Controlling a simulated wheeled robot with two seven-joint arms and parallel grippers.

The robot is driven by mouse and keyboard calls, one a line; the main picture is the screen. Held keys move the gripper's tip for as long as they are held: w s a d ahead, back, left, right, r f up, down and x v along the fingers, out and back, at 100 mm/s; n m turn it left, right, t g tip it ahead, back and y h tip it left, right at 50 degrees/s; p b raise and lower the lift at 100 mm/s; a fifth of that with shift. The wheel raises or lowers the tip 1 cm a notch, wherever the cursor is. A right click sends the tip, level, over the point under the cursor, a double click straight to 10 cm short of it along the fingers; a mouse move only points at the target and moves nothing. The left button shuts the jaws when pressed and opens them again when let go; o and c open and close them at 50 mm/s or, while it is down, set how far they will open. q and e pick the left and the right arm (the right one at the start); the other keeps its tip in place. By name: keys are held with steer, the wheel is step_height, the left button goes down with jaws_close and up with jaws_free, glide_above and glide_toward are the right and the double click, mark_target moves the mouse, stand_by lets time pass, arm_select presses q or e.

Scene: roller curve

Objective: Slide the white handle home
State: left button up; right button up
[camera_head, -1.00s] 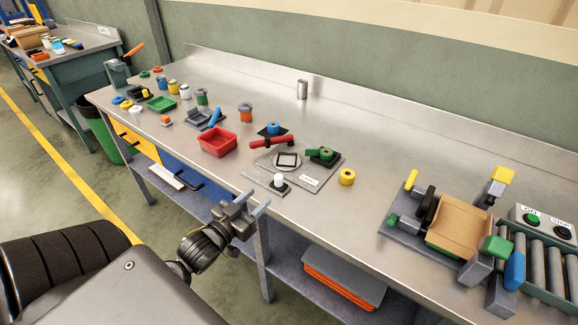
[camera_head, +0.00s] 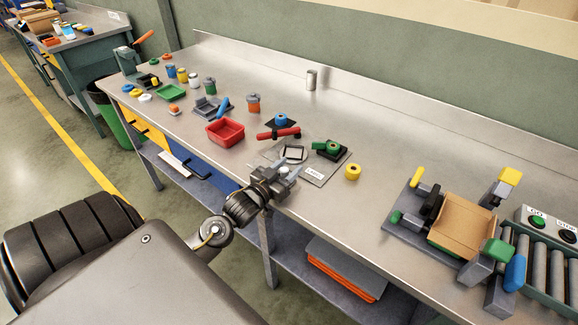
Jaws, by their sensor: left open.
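The white handle (camera_head: 284,170) is a small white knob at the front left of a flat grey fixture plate (camera_head: 318,178) on the steel bench. My left gripper (camera_head: 288,170) is open at the bench's front edge, with its fingertips around or just in front of the knob. The gripper hides most of the knob's base, so I cannot tell whether the fingers touch it. The plate also carries a round disc with a dark square frame (camera_head: 294,153), a green clamp (camera_head: 331,149) and a white label. My right gripper is not in view.
A red tray (camera_head: 225,132) is to the left. A cardboard box (camera_head: 462,222) sits in a fixture beside rollers (camera_head: 541,262) at the right. The bench between is clear.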

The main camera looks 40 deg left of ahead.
arm_select(q)
steer(key=shift+w, duration=0.2)
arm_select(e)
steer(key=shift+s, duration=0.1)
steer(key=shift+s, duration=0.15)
arm_select(q)
jaws_close()
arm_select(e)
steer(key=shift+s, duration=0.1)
